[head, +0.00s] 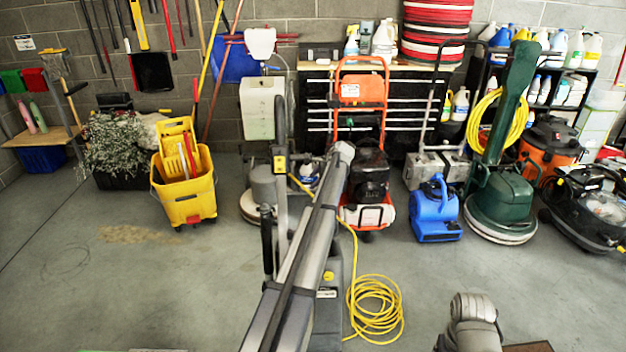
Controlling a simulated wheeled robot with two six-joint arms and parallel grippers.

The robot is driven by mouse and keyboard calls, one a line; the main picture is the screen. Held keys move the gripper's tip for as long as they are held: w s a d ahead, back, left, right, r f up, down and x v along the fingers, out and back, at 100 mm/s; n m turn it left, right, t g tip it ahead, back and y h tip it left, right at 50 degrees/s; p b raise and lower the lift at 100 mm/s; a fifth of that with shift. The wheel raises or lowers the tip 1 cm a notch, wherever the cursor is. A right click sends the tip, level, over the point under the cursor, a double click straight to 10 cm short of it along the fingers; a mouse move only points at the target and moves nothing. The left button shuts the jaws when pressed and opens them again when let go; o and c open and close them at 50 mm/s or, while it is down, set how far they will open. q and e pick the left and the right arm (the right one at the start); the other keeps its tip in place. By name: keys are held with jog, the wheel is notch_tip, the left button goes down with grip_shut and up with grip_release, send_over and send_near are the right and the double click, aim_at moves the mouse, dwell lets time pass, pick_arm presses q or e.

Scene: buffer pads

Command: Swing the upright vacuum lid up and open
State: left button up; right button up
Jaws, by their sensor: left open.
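The upright vacuum (329,295) stands at the lower middle, its grey lower body showing a yellow label. Its dark upper pole and handle (281,115) rise at the left. My left arm, grey and black, reaches up across the vacuum and hides most of its middle; I cannot make out the lid or its angle. My left gripper (342,153) is at the far end of that arm, seen end-on; it is open and seems to hold nothing. I cannot tell whether it touches the vacuum. Part of my right arm shows at the lower right, its gripper out of view.
A coiled yellow cord (376,308) lies right of the vacuum. Behind stand a yellow mop bucket (188,195), an orange-framed machine (366,215), a blue blower (434,212) and a green floor machine (502,200).

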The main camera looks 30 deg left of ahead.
pick_arm(q)
jog(key=p+v, duration=0.4)
jog(key=v, duration=0.1)
jog(key=shift+r, duration=0.35)
jog(key=shift+s+d+r+p, duration=0.1)
jog(key=shift+d+r+p, duration=0.2)
jog(key=shift+d+r, duration=0.1)
jog(key=shift+f, duration=0.15)
jog(key=s+d+n+h+p, duration=0.1)
jog(key=s+d, duration=0.5)
jog(key=d, duration=0.4)
jog(key=s+d+f+n+h, duration=0.1)
jog(key=s+d, duration=0.5)
jog(key=d, duration=0.4)
jog(key=s+d+n+h+p, duration=0.1)
jog(key=s+d+h, duration=0.1)
jog(key=s+d, duration=0.55)
jog(key=s+d+n+g+h, duration=0.1)
jog(key=s+d, duration=0.8)
jog(key=s, duration=0.2)
jog(key=s+d+n+g+h+p, duration=0.1)
jog(key=s+d+n, duration=0.1)
jog(key=s+d, duration=0.6)
jog(key=s, duration=0.3)
jog(key=shift+s+d+g+p, duration=0.3)
jog(key=shift+s+d, duration=0.05)
jog(key=shift+s, duration=0.05)
